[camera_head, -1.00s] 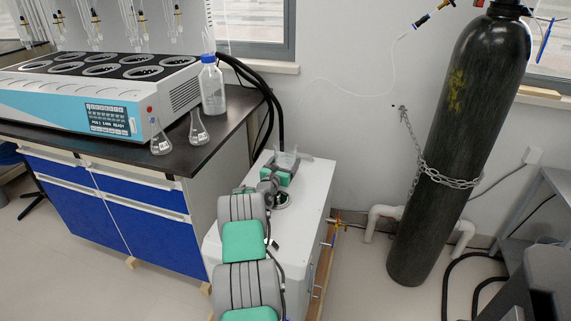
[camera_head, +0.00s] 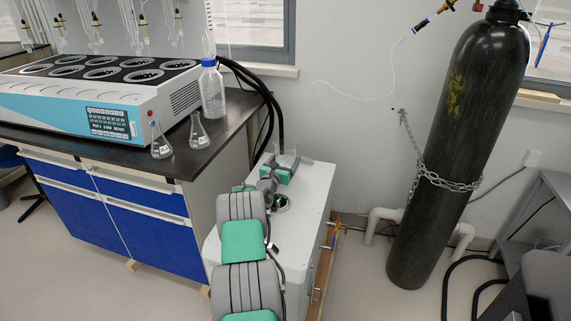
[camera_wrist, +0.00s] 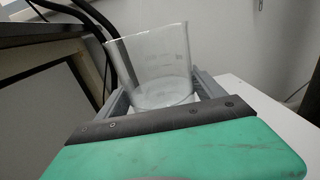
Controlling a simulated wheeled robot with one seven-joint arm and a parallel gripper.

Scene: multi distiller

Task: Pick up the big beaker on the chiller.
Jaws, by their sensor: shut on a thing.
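The big beaker (camera_wrist: 160,62) is clear glass and stands between the two fingers of my gripper (camera_wrist: 160,92) in the wrist view. The fingers are shut on it from both sides. In the head view the beaker (camera_head: 287,160) is small and faint, with my gripper (camera_head: 284,168) around its lower part. The chiller (camera_head: 312,198) is the white box below my gripper. The beaker looks upright; whether its base touches the chiller top cannot be told.
A black-topped bench (camera_head: 180,160) with blue drawers stands left of the chiller. It holds a multi-place heater (camera_head: 100,100), two conical flasks (camera_head: 198,132) and a blue-capped bottle (camera_head: 212,90). Black hoses (camera_head: 268,95) hang behind. A chained gas cylinder (camera_head: 455,150) stands at right.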

